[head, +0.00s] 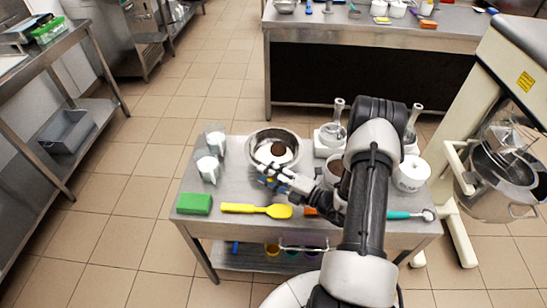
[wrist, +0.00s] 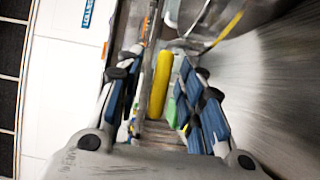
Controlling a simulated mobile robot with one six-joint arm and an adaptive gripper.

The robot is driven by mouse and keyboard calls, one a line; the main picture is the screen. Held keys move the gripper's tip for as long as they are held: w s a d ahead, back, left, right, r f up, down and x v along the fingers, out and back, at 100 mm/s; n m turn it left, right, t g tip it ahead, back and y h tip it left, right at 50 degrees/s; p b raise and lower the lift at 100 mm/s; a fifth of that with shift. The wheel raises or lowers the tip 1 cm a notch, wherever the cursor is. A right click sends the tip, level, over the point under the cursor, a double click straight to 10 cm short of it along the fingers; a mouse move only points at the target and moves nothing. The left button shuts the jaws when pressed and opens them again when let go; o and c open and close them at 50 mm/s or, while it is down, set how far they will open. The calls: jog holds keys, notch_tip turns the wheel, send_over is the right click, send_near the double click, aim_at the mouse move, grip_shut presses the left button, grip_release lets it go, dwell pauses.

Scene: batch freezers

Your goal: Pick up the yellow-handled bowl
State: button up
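The steel bowl (head: 252,148) stands on the small steel table, with a dark round patch inside. My gripper (head: 266,176) is at the bowl's near side, and a little yellow shows by its fingers. In the wrist view, the fingers of my gripper (wrist: 163,62) are open, one on each side of a thick yellow bar (wrist: 161,80), which looks like the bowl's handle. Gaps show between the bar and both fingers. The brushed metal at the right (wrist: 270,75) looks like the bowl's wall. My gripper hides part of the bowl's near side in the head view.
A yellow spatula (head: 240,208) and a green block (head: 194,204) lie at the table's front left. White cups (head: 208,169) stand left of the bowl. A white-based glass device (head: 328,143) stands to its right. A teal-handled tool (head: 400,215) lies front right.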

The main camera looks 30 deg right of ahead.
jog(key=shift+w, duration=0.1)
grip_shut()
dwell(0.4)
jog(key=shift+r, duration=0.1)
